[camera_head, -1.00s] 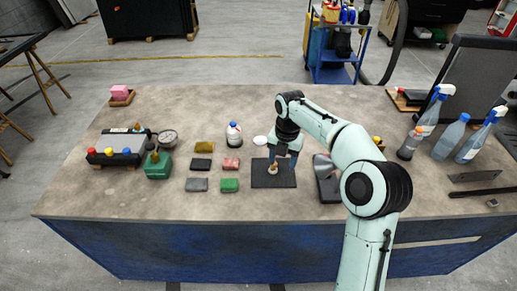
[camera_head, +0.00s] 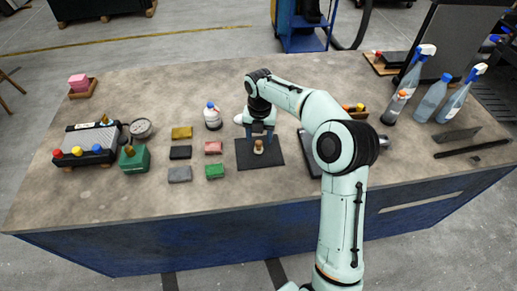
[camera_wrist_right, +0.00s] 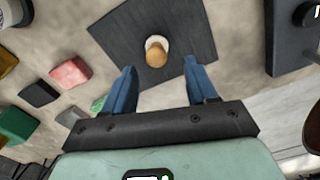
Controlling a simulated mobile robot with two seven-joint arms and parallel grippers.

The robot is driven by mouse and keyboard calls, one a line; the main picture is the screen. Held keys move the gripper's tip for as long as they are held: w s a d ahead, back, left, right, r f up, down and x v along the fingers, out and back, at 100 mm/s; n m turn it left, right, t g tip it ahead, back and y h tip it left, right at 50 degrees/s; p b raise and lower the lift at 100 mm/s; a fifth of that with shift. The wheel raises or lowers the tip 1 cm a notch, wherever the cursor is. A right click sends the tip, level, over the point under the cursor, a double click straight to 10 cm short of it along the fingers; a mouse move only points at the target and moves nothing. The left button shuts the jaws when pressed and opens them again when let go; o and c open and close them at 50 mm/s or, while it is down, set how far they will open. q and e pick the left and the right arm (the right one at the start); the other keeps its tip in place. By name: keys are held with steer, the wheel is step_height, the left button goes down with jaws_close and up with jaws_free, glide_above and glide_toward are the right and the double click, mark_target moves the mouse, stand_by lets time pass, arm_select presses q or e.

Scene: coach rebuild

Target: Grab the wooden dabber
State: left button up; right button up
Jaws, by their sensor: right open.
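The wooden dabber (camera_head: 259,146) stands on a dark square mat (camera_head: 246,161) near the middle of the bench. In the right wrist view the dabber (camera_wrist_right: 156,53) shows a rounded wooden top with a pale base, ahead of the fingertips and roughly between their lines. My right gripper (camera_head: 262,130) is over the mat at the dabber, its blue fingers pointing down. In the right wrist view the gripper (camera_wrist_right: 160,75) is open, with nothing between its fingers. My left gripper is not in view.
Several coloured blocks, among them a red one (camera_head: 213,147) and a green one (camera_head: 215,171), lie left of the mat. A white bottle (camera_head: 212,117) stands behind them. Spray bottles (camera_head: 411,75) stand at the right. A dark flat case (camera_head: 308,150) lies right of the mat.

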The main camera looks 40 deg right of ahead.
mark_target(259, 142)
steer(key=f, duration=0.4)
steer(key=shift+w+d+f, duration=0.1)
steer(key=shift+w+f, duration=0.15)
steer(key=shift+w, duration=0.05)
jaws_close()
steer(key=shift+r, duration=0.1)
